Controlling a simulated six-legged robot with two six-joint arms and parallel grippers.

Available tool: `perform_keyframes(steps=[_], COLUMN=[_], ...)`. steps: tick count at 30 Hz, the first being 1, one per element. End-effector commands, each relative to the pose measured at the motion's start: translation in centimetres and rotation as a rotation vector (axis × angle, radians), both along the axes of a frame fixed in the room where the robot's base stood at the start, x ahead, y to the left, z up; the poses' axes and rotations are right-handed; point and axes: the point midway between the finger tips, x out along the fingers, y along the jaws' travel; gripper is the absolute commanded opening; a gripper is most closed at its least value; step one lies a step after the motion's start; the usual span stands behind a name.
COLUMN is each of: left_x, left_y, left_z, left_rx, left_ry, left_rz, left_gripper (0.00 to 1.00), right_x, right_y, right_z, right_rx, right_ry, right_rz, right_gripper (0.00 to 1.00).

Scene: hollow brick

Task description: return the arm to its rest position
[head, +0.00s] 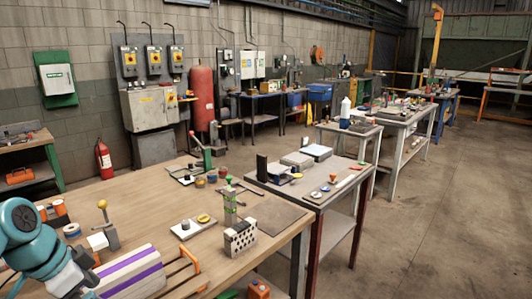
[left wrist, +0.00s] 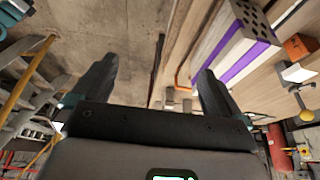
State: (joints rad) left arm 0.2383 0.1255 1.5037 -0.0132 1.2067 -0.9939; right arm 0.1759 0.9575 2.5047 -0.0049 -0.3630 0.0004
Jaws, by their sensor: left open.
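My left arm (head: 30,235) comes in at the lower left of the head view, over the near left end of the wooden bench. Its gripper is not clearly seen there. In the left wrist view my left gripper (left wrist: 155,85) is open, with two dark fingers wide apart and nothing between them but background floor and bench edge. My right gripper is in neither view.
The wooden bench (head: 140,205) holds a white block with purple stripes (head: 130,272) close to my arm, a yellow-knobbed lever (head: 107,222) and orange-handled clamps (head: 190,262). A second table (head: 310,190) stands behind. Concrete floor (head: 440,220) at right is clear.

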Motion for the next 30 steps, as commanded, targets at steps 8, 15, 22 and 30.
perform_keyframes(steps=[8,15,22,30], left_x=[1.8,3.0,1.0,-11.1], left_y=[-1.5,-4.5,-10.0,-19.0], left_z=[-4.6,-11.9,-22.4,-35.0], left_rx=[-0.03,-0.074,-0.133,-0.204], left_ry=[0.044,0.112,0.227,0.428], left_rz=[0.06,0.164,0.324,0.639], left_gripper=[1.0,1.0,1.0,1.0], right_x=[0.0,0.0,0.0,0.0], right_y=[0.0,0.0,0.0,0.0], right_z=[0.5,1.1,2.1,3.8], right_rx=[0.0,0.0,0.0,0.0], right_ry=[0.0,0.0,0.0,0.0], right_rz=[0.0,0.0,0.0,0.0], right_gripper=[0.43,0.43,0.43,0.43])
